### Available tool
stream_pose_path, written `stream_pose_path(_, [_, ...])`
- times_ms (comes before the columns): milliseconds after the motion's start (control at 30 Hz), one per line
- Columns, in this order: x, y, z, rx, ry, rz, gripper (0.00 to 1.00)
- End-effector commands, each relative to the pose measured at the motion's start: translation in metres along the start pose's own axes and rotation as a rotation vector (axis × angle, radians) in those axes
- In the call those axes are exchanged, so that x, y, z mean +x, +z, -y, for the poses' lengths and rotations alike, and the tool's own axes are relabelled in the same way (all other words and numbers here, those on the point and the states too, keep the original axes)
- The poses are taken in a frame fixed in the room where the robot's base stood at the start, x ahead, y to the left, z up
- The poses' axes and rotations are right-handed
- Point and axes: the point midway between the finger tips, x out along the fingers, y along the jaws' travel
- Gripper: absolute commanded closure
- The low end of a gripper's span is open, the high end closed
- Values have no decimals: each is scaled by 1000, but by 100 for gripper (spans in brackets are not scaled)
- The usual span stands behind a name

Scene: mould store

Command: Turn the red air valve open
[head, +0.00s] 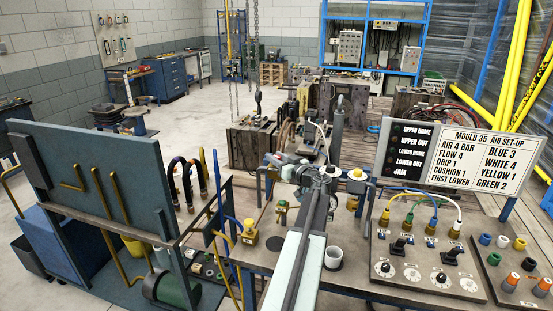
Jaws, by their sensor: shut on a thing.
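My arm reaches from the bottom middle over the grey bench in the head view. Its end, my gripper (328,172), is among grey pipes and fittings at the bench's back edge. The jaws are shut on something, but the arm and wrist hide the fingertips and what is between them. I cannot make out a red valve handle or its angle. A yellow-bodied fitting (249,232) stands on the bench to the left, with a small brass-coloured fitting (282,210) nearer the arm. A white-capped brass fitting (355,182) stands just right of the gripper.
A sloped panel (415,285) with coloured hoses, levers and dials fills the right, below an air set-up sign (458,155). A blue-green rack (105,190) stands left. Dark mould blocks (345,100) lie behind.

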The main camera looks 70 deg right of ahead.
Motion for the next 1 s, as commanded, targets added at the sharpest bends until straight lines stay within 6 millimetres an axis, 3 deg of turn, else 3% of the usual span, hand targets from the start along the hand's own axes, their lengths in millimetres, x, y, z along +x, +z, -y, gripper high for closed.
stream_pose_path(733, [1, 0, 0, 1, -80, 2, 100])
stream_pose_path(767, [1, 0, 0, 1, -80, 2, 60])
stream_pose_path(800, [1, 0, 0, 1, -80, 2, 49])
stream_pose_path(1000, [0, 0, 0, 0, -80, 2, 47])
